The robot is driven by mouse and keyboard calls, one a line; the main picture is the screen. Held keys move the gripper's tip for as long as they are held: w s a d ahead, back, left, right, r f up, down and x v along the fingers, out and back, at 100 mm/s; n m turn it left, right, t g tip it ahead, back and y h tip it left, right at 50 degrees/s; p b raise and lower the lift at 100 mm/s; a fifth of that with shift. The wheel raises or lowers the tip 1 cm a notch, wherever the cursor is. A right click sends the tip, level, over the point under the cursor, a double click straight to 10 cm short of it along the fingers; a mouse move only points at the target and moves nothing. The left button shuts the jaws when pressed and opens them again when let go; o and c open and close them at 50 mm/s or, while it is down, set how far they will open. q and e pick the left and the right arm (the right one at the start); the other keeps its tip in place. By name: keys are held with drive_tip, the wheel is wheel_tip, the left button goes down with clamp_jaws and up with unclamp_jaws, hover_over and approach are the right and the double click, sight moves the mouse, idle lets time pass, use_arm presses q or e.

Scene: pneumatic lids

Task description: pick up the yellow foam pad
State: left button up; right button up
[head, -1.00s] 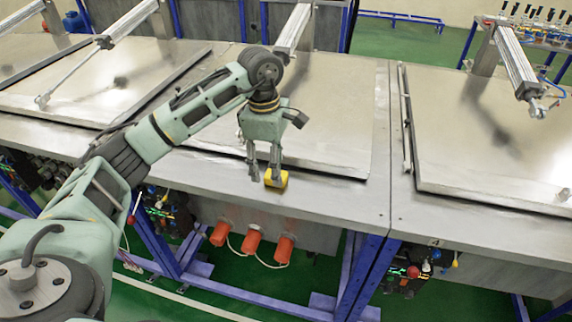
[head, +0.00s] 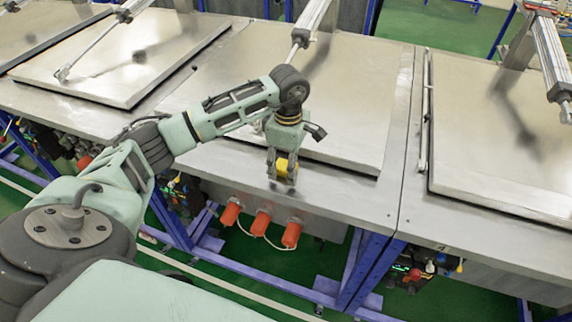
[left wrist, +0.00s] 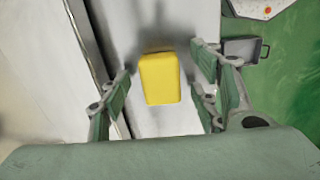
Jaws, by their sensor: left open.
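The yellow foam pad (head: 281,166) is a small block by the front edge of the grey metal bench. It shows whole in the left wrist view (left wrist: 160,79), near the middle of the picture. My left gripper (head: 282,179) points down over it, and its open fingers stand on either side of the pad. In the left wrist view the left gripper (left wrist: 163,77) shows gaps between the fingers and the pad on both sides. Whether the pad is clear of the bench cannot be told. My right gripper is not in view.
A flat metal lid (head: 345,110) lies on the bench just behind the pad. Another lid (head: 500,150) lies to the right. Orange connectors (head: 262,223) hang below the bench's front edge. The bench front (head: 350,200) right of the pad is clear.

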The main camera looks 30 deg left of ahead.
use_arm(q)
drive_tip(key=c, duration=1)
drive_tip(key=shift+r, duration=0.1)
drive_tip(key=shift+r+b, duration=0.45)
drive_tip(key=shift+r, duration=0.05)
wheel_tip(320, 180, up, 3)
drive_tip(key=shift+w+f+b, duration=0.1)
drive_tip(key=shift+f+b, duration=0.05)
drive_tip(key=shift+b, duration=0.65)
drive_tip(key=d+r+b, duration=0.1)
drive_tip(key=d+r, duration=0.1)
drive_tip(key=d, duration=0.1)
drive_tip(key=w+d+r+b, duration=0.1)
drive_tip(key=d+r, duration=0.1)
drive_tip(key=d, duration=0.2)
drive_tip(key=w+d+r+b, duration=0.1)
drive_tip(key=d+r, duration=0.2)
drive_tip(key=d, duration=0.1)
drive_tip(key=shift+w+d+r, duration=0.1)
drive_tip(key=shift+w+d, duration=0.1)
drive_tip(key=shift+w, duration=0.05)
